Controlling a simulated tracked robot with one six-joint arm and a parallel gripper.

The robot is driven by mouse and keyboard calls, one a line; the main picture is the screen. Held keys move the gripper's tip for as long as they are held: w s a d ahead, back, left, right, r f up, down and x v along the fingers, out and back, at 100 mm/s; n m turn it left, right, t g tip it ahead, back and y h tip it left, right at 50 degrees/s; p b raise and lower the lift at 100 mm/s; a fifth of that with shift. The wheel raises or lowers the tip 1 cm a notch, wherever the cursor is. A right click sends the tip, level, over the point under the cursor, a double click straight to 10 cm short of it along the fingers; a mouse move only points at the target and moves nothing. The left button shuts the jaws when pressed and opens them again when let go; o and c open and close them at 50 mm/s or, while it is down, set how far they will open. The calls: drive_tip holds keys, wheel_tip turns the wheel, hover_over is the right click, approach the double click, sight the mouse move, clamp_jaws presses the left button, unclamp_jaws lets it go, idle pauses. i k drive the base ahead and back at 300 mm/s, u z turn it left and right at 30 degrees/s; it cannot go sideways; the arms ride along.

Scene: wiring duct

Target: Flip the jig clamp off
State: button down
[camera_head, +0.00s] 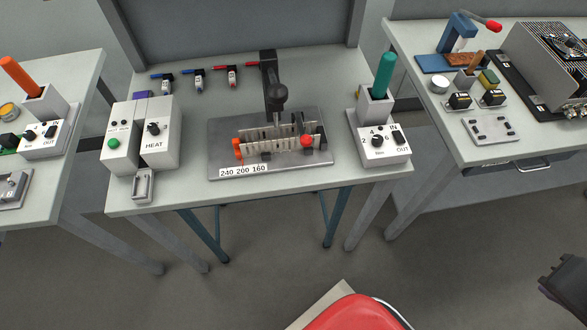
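The jig is a grey metal plate (222,125) on the middle bench, with a pale slotted wiring duct (275,146) lying across it. A red round knob (306,142) sits at the right part of the duct, beside a dark block; it looks like the clamp's handle, but its lever is too small to make out. An orange piece (238,149) is at the duct's left end.
A white HEAT box (159,140) stands left of the jig. A dial box (380,150) and a green-handled tool (385,73) in a holder stand right. Small coloured-tip tools lie behind. A red seat (355,313) is on the floor in front. Benches flank both sides.

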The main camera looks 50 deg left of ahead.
sight(306, 141)
drive_tip(key=u, duration=0.05)
drive_tip(key=k, duration=1.45)
drive_tip(key=u, duration=1.85)
drive_tip(key=i, duration=1)
drive_tip(key=u, duration=0.05)
